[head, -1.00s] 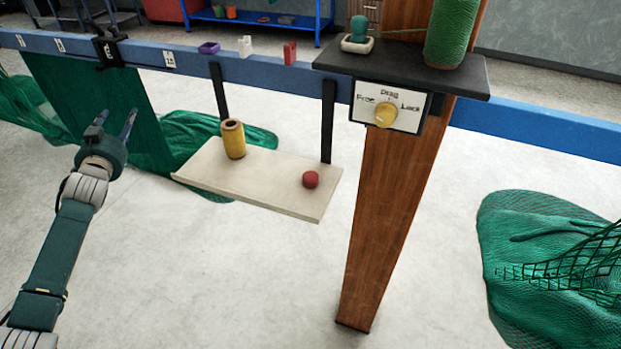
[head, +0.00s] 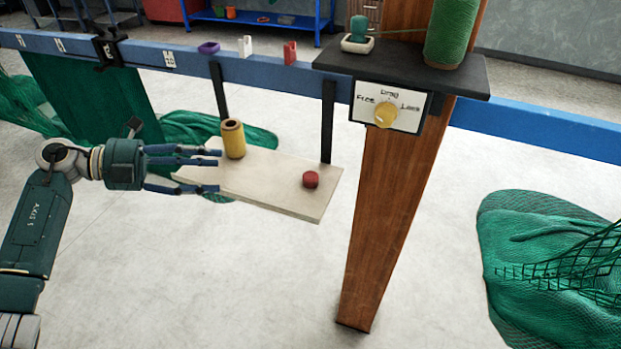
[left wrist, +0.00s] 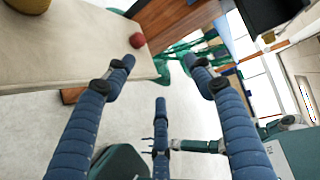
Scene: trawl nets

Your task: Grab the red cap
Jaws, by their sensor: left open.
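The red cap (head: 311,179) is a small round piece on the right part of the hanging pale shelf (head: 280,196). It also shows in the left wrist view (left wrist: 137,40), near the shelf's edge and just beyond one fingertip. My left gripper (head: 216,174) is open and empty, its fingers pointing right at the left end of the shelf. In the head view it is to the left of the cap, with a clear gap. In the left wrist view the fingers (left wrist: 160,75) are spread wide. My right gripper is not in the head view.
A yellow cylinder (head: 233,139) stands on the shelf close to my left fingers. Two dark straps (head: 328,122) hang the shelf from the blue rail (head: 268,74). A wooden post (head: 392,215) with a dial panel (head: 390,107) stands right of the shelf. Green netting (head: 555,260) lies at right.

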